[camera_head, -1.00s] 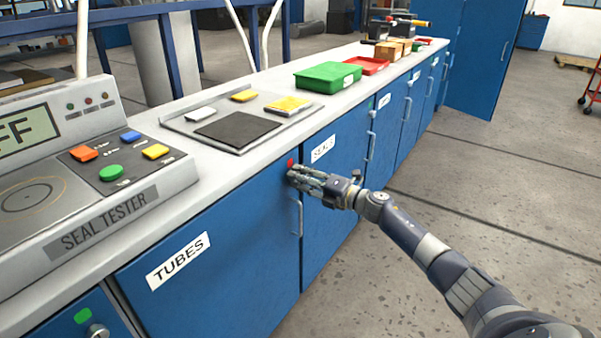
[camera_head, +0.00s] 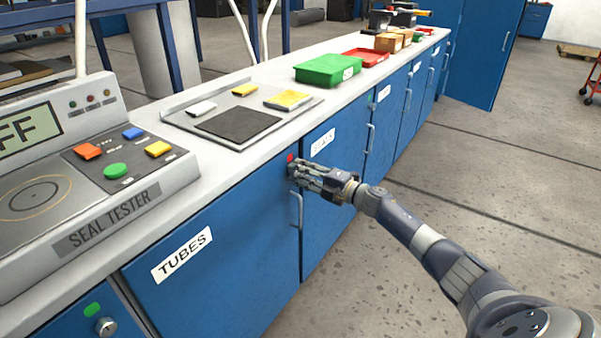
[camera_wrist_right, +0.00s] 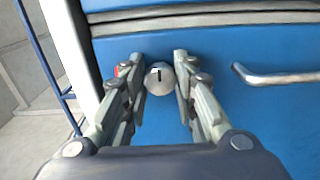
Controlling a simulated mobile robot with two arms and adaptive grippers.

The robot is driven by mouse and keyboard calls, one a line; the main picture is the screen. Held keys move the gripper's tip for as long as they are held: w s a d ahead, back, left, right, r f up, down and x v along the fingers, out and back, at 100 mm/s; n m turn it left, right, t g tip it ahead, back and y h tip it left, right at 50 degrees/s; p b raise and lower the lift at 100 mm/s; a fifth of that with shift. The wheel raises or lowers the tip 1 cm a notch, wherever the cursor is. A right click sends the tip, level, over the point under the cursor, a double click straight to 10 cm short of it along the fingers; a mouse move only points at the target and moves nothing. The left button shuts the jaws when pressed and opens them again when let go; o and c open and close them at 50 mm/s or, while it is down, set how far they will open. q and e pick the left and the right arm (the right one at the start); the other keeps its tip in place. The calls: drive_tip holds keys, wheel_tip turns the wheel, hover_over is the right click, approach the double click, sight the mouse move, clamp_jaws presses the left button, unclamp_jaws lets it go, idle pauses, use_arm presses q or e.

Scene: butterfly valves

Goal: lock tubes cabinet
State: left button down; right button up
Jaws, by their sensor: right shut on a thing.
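The tubes cabinet is a blue door (camera_head: 225,270) with a white TUBES label (camera_head: 182,254) and a metal handle (camera_head: 299,210). A red indicator (camera_head: 290,158) shows at the door's upper right corner. My right gripper (camera_head: 296,173) is at the lock just below the indicator and hides the lock in the head view. In the right wrist view, the round silver lock knob (camera_wrist_right: 160,78) with a dark upright slot sits between the fingertips of my right gripper (camera_wrist_right: 160,84), which is shut on it. My left gripper is not in view.
The door handle (camera_wrist_right: 275,77) is close to the right of the gripper in the wrist view. A neighbouring cabinet on the left has a green indicator (camera_head: 92,309) and a knob (camera_head: 106,327). The seal tester (camera_head: 110,215) stands on the counter above.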

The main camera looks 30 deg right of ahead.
drive_tip(key=shift+d+r, duration=0.1)
drive_tip(key=o, duration=1.1)
drive_tip(key=v, duration=1.2)
